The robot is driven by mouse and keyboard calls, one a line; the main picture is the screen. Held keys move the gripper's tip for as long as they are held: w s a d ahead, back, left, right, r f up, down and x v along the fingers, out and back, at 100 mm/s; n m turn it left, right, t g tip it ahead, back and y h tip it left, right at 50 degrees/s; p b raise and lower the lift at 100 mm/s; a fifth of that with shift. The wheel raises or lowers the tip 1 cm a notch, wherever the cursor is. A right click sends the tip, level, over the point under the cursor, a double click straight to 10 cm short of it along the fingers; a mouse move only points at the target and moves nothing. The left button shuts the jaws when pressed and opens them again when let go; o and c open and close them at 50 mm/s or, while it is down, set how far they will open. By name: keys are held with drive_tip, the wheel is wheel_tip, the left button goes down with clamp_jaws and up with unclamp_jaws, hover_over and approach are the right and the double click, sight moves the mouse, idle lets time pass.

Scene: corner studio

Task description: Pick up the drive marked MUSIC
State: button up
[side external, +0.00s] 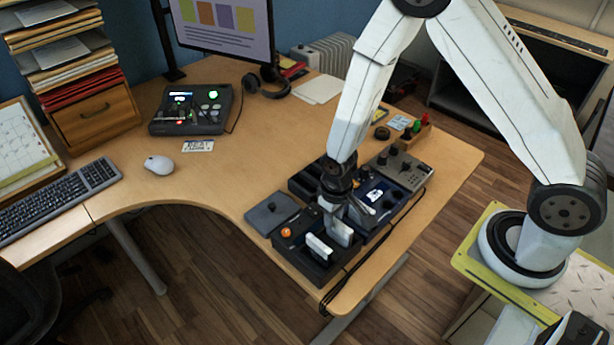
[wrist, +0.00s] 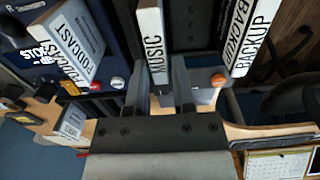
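The white drive marked MUSIC (wrist: 153,46) stands upright in a dark dock, its label facing the wrist camera. In the side view, a white drive that appears to be it (side external: 341,233) stands just below my gripper (side external: 346,211). In the wrist view my gripper (wrist: 160,78) is open, with one finger on each side of the MUSIC drive's near end. The left finger looks closer to the drive than the right one; I cannot tell whether either touches it. The drive's lower part is hidden in the dock.
A drive marked BACKUP (wrist: 249,37) stands to the right, near an orange knob (wrist: 218,80). A drive marked PODCAST (wrist: 73,38) is at left on a blue unit. A control box (side external: 404,168) sits behind the docks.

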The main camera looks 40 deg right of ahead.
sight(339, 236)
drive_tip(key=shift+f, duration=1.65)
clamp_jaws()
